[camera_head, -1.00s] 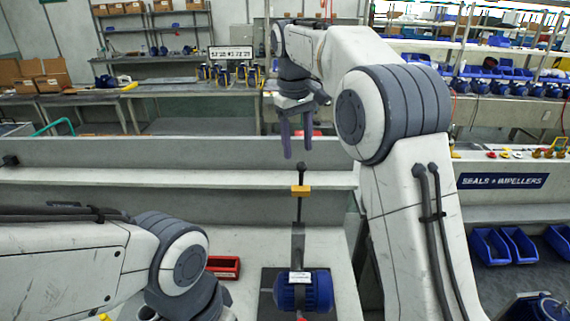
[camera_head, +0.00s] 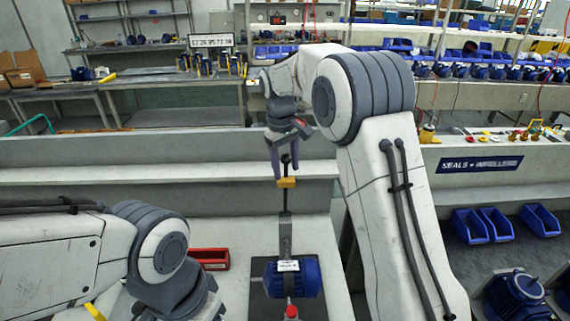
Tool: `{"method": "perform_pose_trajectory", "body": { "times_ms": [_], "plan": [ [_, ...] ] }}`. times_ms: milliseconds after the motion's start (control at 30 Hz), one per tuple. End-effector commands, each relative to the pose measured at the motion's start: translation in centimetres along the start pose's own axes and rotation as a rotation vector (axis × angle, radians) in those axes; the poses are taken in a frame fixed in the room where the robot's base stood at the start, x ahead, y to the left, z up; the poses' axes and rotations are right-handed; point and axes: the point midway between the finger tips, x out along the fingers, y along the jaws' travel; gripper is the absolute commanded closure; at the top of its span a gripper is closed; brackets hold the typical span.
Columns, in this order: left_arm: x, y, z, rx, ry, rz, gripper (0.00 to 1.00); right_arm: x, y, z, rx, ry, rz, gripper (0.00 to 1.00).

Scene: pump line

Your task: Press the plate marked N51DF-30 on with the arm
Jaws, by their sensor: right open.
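A blue motor-like pump body (camera_head: 305,279) sits on a dark base on the bench. A small white plate (camera_head: 288,266) lies on its top; its marking is too small to read. Behind it stands an upright press post (camera_head: 285,232) with a yellow block (camera_head: 286,182) and a black-tipped lever (camera_head: 286,159). My right gripper (camera_head: 283,162) is open, fingers pointing down at the lever's black tip; whether they touch it I cannot tell. My left arm comes in at the lower left; its gripper is not in view.
A red bin (camera_head: 210,258) is left of the pump. A red knob (camera_head: 291,311) is at the front. Blue bins (camera_head: 468,225) and another blue pump (camera_head: 517,294) are on the right. A ledge (camera_head: 120,184) runs behind the press.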

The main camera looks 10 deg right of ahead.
Motion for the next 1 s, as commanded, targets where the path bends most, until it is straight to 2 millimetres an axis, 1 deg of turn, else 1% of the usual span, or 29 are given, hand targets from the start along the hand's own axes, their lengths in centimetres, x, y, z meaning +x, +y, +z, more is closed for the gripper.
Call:
{"method": "perform_pose_trajectory", "body": {
  "times_ms": [200,267,300,333,367,1000],
  "plan": [
    [0.02,0.0,0.0,0.0,0.0,0.0,0.5,0.07,0.0,0.01,0.0,0.0,0.0,0.42],
    [0.02,0.0,0.0,0.0,0.0,0.0,0.5,0.05,-0.01,0.01,0.0,0.0,0.0,0.65],
    [0.02,0.0,0.0,0.0,0.0,0.0,0.5,0.05,-0.01,0.01,0.0,0.0,0.0,0.8],
    [0.02,0.0,0.0,0.0,0.0,0.0,0.5,0.04,-0.01,0.0,0.0,0.0,0.0,0.92],
    [0.02,0.0,0.0,0.0,0.0,0.0,0.5,0.04,-0.01,0.0,0.0,0.0,0.0,1.0],
    [0.0,0.0,0.0,0.0,0.0,0.0,0.5,-0.05,0.02,-0.02,-0.001,0.001,0.001,1.0]
  ]
}}
